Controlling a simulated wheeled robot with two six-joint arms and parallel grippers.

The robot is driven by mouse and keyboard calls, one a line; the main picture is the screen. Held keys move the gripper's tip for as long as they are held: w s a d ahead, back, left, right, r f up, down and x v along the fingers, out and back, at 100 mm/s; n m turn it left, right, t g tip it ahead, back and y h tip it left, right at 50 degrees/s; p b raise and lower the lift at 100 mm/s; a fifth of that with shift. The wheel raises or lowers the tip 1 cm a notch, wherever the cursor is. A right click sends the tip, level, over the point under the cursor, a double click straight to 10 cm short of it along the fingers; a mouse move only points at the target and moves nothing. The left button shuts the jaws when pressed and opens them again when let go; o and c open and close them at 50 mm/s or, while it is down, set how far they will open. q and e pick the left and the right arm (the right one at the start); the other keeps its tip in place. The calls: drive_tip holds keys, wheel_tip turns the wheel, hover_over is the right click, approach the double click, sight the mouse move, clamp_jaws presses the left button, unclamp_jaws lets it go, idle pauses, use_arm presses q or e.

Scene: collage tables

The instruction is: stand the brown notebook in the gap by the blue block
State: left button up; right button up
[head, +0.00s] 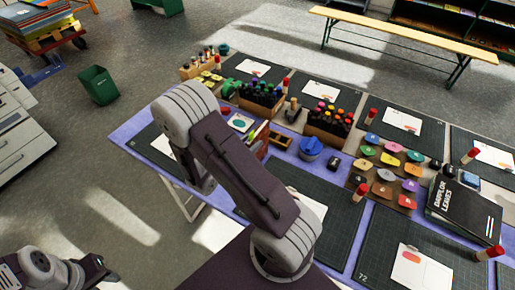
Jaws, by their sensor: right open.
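My right arm rises in the middle of the head view and bends down over the left part of the table. My right gripper (204,184) is below this bend, open, with its fingertips mostly hidden by the arm. A small group of upright, book-like things (262,140) shows just right of the arm, partly covered by it. I cannot pick out the brown notebook, the blue block or the gap there for sure. My left gripper is not in view; only part of my left arm shows at the bottom left.
The lavender table (132,131) holds dark cutting mats (350,90) with white cards. Marker crates (328,125), a round blue container (311,147), coloured pads on a brown board (383,188), red-capped sticks and a black book (462,208) crowd it. A green bin (98,85) stands on the floor.

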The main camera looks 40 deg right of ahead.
sight(258, 135)
drive_tip(key=x, duration=0.6)
drive_tip(key=shift+w+d+f+p, duration=0.15)
drive_tip(key=shift+w+p, duration=0.15)
drive_tip(key=shift+p, duration=0.05)
clamp_jaws()
idle(1.0)
